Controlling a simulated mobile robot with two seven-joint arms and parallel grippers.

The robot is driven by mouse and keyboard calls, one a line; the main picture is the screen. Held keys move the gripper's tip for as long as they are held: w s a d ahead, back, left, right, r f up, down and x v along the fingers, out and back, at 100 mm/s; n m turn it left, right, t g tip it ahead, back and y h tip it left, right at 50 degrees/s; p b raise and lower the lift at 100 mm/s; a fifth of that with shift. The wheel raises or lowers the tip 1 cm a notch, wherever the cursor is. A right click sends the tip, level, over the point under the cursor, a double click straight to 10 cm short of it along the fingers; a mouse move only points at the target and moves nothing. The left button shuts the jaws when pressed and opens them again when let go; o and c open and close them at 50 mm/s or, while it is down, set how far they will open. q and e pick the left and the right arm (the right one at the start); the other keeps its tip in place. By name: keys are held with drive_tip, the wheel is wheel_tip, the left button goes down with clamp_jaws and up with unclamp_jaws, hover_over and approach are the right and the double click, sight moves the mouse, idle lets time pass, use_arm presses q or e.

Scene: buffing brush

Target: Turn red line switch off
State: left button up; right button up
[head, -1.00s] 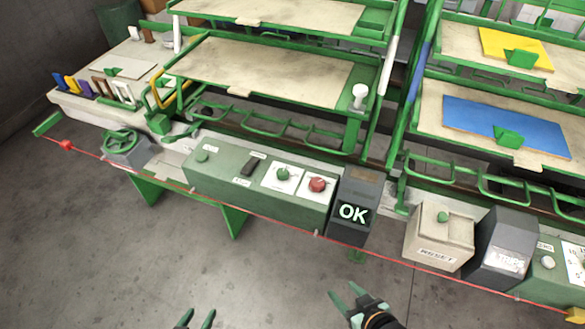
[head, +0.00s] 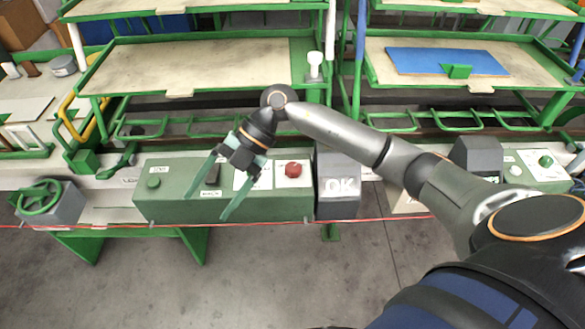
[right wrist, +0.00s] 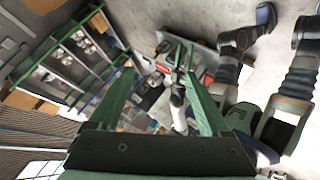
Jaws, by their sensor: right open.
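The red knob switch (head: 293,170) sits on a white plate at the right end of the green control box (head: 265,207). My right gripper (head: 206,207) is open and empty, with its fingers pointing down and left over the box, left of the red knob. Whether the fingers touch the box I cannot tell. The right wrist view shows the open fingers (right wrist: 158,72) with nothing between them. My left gripper is not in view.
A grey OK display (head: 338,185) stands right of the control box. A red cord (head: 110,225) runs along the front. A green handwheel (head: 40,197) is at the left, and green-framed shelves (head: 200,62) rise behind. The floor in front is clear.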

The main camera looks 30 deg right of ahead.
drive_tip(key=w+d+m+t+h+b, duration=0.1)
drive_tip(key=w+d+h, duration=0.15)
drive_tip(key=d, duration=0.35)
drive_tip(key=w+d+m+h, duration=0.1)
drive_tip(key=d+h, duration=0.2)
drive_tip(key=d, duration=0.2)
drive_tip(key=m+h, duration=0.3)
drive_tip(key=h, duration=0.2)
approach(293, 167)
wheel_tip(293, 167, down, 9)
drive_tip(key=shift+s+d+r+b, duration=0.1)
drive_tip(key=shift+d+r+b, duration=0.05)
drive_tip(key=shift+b, duration=0.3)
clamp_jaws()
